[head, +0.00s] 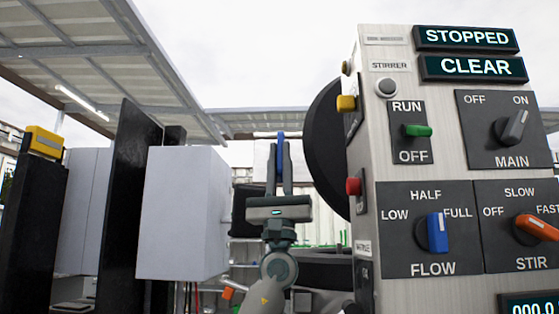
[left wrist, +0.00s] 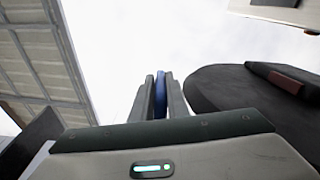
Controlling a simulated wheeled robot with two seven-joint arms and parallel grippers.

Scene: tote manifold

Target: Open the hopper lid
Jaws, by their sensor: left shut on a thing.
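My left gripper (head: 280,165) points upward near the middle of the head view. Its fingers are closed on a narrow blue piece (head: 281,140), which looks like a handle. The blue piece also shows between the fingertips in the left wrist view (left wrist: 160,92). A large dark round disc (head: 325,150), which may be the hopper lid, stands on edge to the right of the gripper, partly hidden by the control panel. It fills the right of the left wrist view (left wrist: 240,110). I cannot tell whether the blue piece joins the disc. My right gripper is out of view.
The control panel (head: 440,160) stands close on the right, with switches, knobs and displays reading STOPPED and CLEAR. A pale grey box (head: 185,215) and a black post (head: 125,200) stand on the left. Open sky lies above the gripper.

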